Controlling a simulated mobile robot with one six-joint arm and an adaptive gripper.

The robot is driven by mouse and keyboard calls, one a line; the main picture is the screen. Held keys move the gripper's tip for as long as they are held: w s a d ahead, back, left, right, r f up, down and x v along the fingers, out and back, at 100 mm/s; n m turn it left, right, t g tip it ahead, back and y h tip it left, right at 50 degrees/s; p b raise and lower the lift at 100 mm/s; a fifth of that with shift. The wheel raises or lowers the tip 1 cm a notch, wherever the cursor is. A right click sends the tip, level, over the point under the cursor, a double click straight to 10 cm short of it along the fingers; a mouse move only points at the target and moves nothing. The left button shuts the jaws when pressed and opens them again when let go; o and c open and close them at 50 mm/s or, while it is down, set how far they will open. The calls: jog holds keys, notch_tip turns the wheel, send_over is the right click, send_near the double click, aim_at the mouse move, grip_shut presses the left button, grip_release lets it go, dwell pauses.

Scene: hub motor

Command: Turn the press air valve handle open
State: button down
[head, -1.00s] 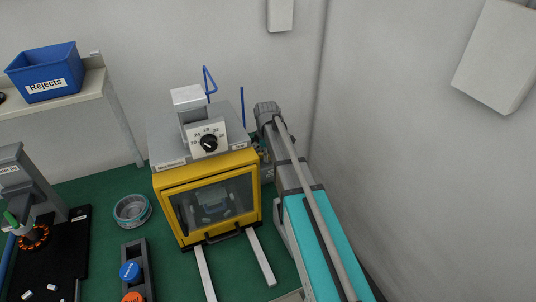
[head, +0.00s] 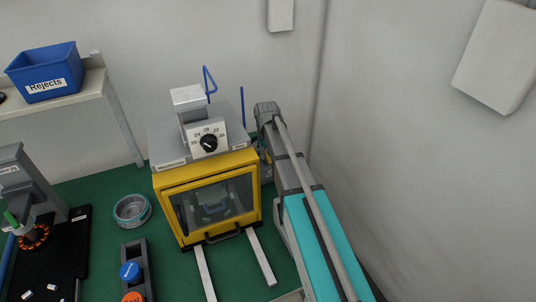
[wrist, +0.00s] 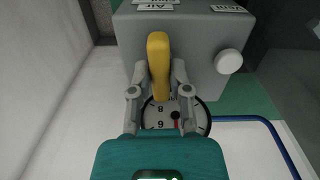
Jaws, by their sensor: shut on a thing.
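The yellow valve handle (wrist: 158,55) shows in the wrist view, standing out from a grey box (wrist: 200,45) and lying lengthwise up and down the picture. My gripper (wrist: 160,78) has one finger on each side of the handle's near end and is shut on it. In the head view the handle and my gripper are hidden behind the press (head: 207,195) and my arm. An upside-down label reading AIR (wrist: 152,6) sits on the box beyond the handle.
A round dial gauge (wrist: 160,115) lies just below the fingers, partly covered by them. A pale round knob (wrist: 228,61) sticks out right of the handle. A blue hose (wrist: 268,122) curves at right. The wall stands close on the arm's right.

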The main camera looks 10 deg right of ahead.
jog(key=shift+w+m, duration=0.2)
jog(key=shift+m, duration=0.2)
jog(key=c, duration=0.6)
grip_release()
jog(key=shift+s, duration=0.1)
jog(key=shift+r, duration=0.1)
